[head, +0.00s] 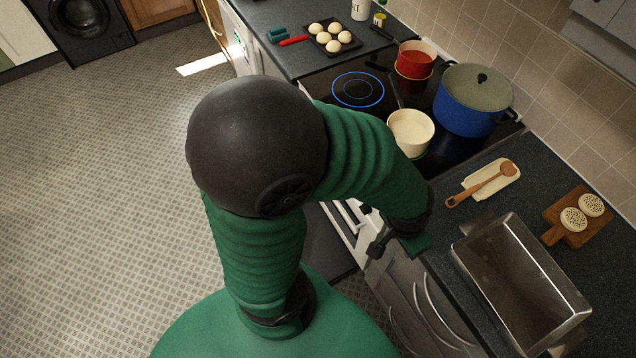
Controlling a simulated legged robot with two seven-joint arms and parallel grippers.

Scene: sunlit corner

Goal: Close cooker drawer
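The cooker with its black glass hob (455,148) stands at the right, and my green arm hides much of its front. Low at its front, a dark flat panel (328,240) juts out over the floor; it seems to be the pulled-out drawer, but its inside is not clear. White bars (347,217) show on the cooker front beside it. My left gripper (378,246) is small and dark in front of the cooker's near end, above and right of the panel. Its fingers are too dark to read, and contact cannot be told. My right gripper is not in view.
A blue pot (473,98), a cream saucepan (411,132) and a red pan (415,60) stand on the hob. A metal tin (515,283), a wooden spoon (482,187) and a board (580,212) lie on the near worktop. The tiled floor (100,190) at left is clear.

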